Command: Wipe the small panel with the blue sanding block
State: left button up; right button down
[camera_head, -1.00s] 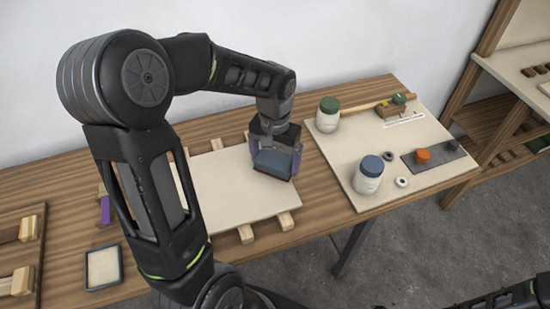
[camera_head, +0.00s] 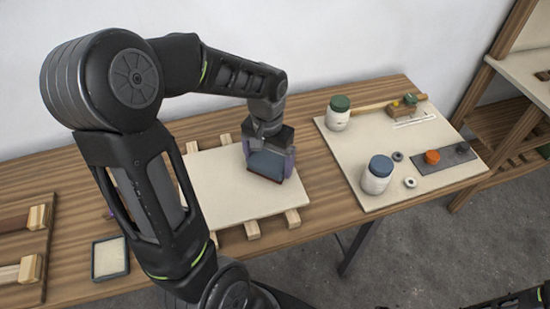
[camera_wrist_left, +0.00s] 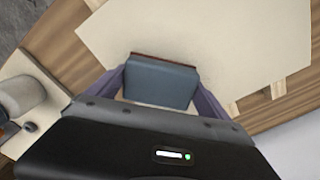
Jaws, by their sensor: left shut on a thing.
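The blue sanding block (camera_head: 268,165) is held between the purple fingers of my left gripper (camera_head: 270,160), which is shut on it. In the left wrist view the block (camera_wrist_left: 160,82) shows a blue-grey body with a reddish-brown edge, between the two fingers (camera_wrist_left: 160,90). The small panel (camera_head: 235,195) is a pale flat board lying on wooden strips on the bench. The block is over the panel's upper right part; I cannot tell whether it touches. The panel also fills much of the left wrist view (camera_wrist_left: 200,32). My right gripper is not in view.
A pale board (camera_head: 355,160) at right carries a green-lidded jar (camera_head: 338,114), a blue-lidded jar (camera_head: 377,175), a dark strip with an orange knob (camera_head: 432,157) and a wooden tool. A small framed tray (camera_head: 110,259) is at lower left. The bench (camera_head: 310,158) is bare between the boards.

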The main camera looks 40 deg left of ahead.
pick_arm(q)
jog(key=shift+f, duration=0.2)
dwell(0.3)
jog(key=shift+w+d+r, duration=0.1)
jog(key=shift+w+d, duration=0.5)
jog(key=shift+w, duration=0.25)
jog(key=shift+w+d, duration=0.55)
jog(key=shift+w, duration=0.3)
jog(key=shift+r+p, duration=2.15)
jog(key=shift+r, duration=0.9)
